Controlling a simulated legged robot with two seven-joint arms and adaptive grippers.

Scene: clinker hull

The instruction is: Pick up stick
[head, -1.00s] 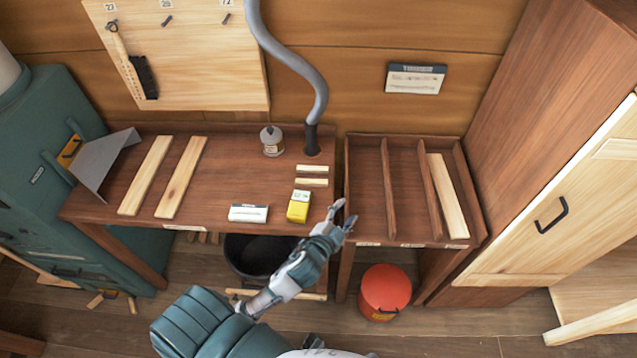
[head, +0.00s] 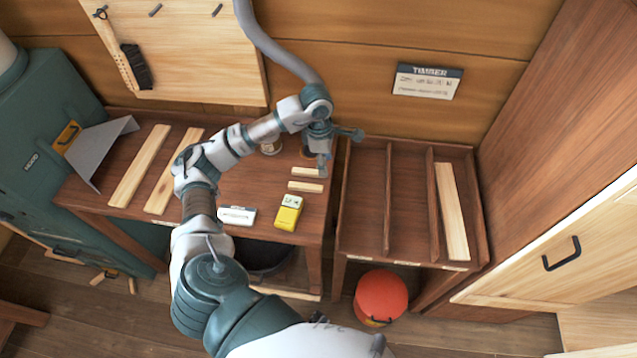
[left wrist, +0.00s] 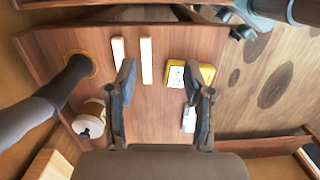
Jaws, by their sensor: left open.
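Two short pale wooden sticks lie side by side near the right end of the workbench: a far stick (head: 305,172) and a near stick (head: 305,187). My left gripper (head: 322,168) is open and empty, pointing down above the bench by the right end of the far stick. In the left wrist view, the near stick (left wrist: 146,60) shows between the open fingers (left wrist: 159,78). The far stick (left wrist: 118,50) shows there partly behind the left finger. I cannot tell the height of the fingers above the sticks. My right gripper is not in view.
A yellow device (head: 288,213) and a white box (head: 237,215) stand near the sticks. A bottle (head: 271,146) and a grey hose (head: 275,45) are behind, close to my arm. Two longer boards (head: 140,165) lie left. A divided tray table (head: 365,205) stands right.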

